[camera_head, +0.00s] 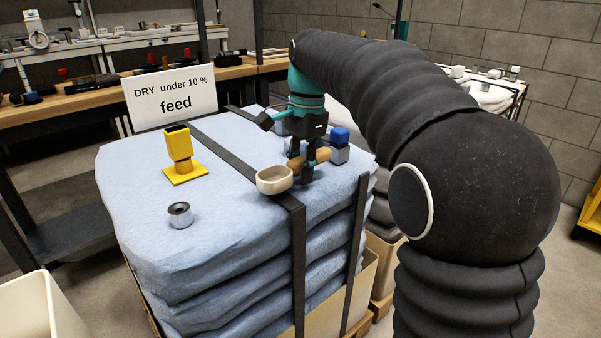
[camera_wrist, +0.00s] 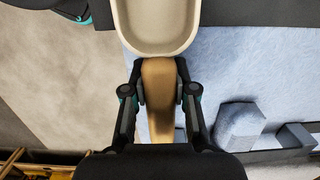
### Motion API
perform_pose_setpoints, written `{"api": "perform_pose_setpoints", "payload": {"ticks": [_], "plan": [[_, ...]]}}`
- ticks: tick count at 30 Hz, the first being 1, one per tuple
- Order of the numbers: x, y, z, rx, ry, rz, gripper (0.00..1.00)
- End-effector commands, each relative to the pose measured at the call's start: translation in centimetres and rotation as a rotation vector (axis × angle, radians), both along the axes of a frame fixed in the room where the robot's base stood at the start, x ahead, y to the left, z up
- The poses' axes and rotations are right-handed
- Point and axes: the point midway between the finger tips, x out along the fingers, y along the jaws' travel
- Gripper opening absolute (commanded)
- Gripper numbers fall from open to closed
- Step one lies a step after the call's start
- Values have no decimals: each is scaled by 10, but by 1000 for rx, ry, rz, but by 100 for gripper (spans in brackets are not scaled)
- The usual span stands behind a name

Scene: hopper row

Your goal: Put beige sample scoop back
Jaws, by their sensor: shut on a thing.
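The beige sample scoop (camera_head: 274,180) has a cream bowl and a tan wooden handle. My gripper (camera_head: 307,165) is shut on its handle, above the right part of a stack of blue bags (camera_head: 235,200). In the wrist view the scoop's bowl (camera_wrist: 158,22) is at the top, and its handle runs down between the two fingers of my gripper (camera_wrist: 160,88). The bowl points left in the head view. I cannot tell whether the scoop touches the bag surface.
A yellow holder (camera_head: 181,160), a small metal cylinder (camera_head: 180,215) and a blue-topped block (camera_head: 339,146) stand on the bags. A sign reading "DRY under 10 % feed" (camera_head: 174,97) is at the back. Dark straps (camera_head: 298,250) cross the stack.

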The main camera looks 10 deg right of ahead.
Motion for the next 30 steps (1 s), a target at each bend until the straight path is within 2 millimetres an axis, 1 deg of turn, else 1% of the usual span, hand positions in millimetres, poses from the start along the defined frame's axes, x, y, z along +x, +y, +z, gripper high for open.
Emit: {"api": "perform_pose_setpoints", "payload": {"ticks": [2,11,27,28,29,30], "plan": [[0,0,-5,0,-1,0,0],[0,0,-6,0,-1,0,0],[0,0,-22,-1,9,0,0],[0,0,-22,-2,10,0,34],[0,0,-23,-2,10,0,42],[0,0,-23,-1,11,0,52]]}}
